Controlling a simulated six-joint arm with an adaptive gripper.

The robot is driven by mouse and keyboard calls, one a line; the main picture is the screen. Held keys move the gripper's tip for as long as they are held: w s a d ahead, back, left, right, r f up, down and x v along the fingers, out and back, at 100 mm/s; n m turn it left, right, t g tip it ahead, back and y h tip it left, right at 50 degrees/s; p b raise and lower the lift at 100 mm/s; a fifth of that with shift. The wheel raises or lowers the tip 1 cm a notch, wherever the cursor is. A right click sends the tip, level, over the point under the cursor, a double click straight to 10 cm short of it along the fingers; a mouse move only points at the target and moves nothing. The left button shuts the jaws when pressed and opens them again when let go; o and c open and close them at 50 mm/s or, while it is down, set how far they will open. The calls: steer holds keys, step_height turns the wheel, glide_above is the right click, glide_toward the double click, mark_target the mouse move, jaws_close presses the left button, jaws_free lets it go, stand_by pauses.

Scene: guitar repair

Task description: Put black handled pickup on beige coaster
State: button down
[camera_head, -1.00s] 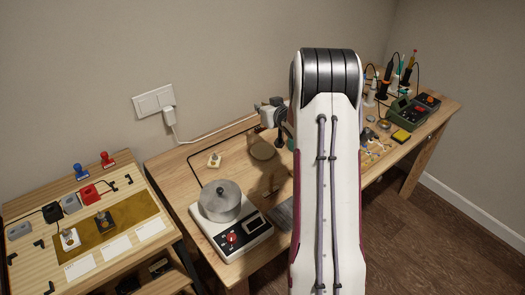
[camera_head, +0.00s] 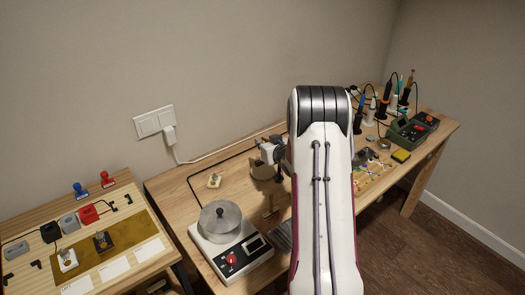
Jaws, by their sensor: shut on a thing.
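The beige coaster (camera_head: 261,173) lies on the workbench behind the silver pot, partly hidden by my gripper. My gripper (camera_head: 269,157) is low over the coaster, at the left of my white arm link. It is shut on the black handled pickup, which is mostly hidden behind the gripper and arm. I cannot tell whether the pickup touches the coaster.
A silver pot (camera_head: 220,222) on a scale-like device (camera_head: 232,252) stands in front of the coaster. A small pale piece (camera_head: 214,181) lies to the left. Soldering tools (camera_head: 385,100) and a green station (camera_head: 408,130) stand at the right. A side table (camera_head: 125,265) holds several pickups.

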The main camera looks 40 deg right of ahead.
steer(key=shift+f, duration=1.85)
steer(key=shift+f, duration=0.1)
steer(key=c, duration=2.1)
jaws_free()
steer(key=shift+s, duration=0.1)
steer(key=v, duration=1.2)
steer(key=shift+r, duration=0.25)
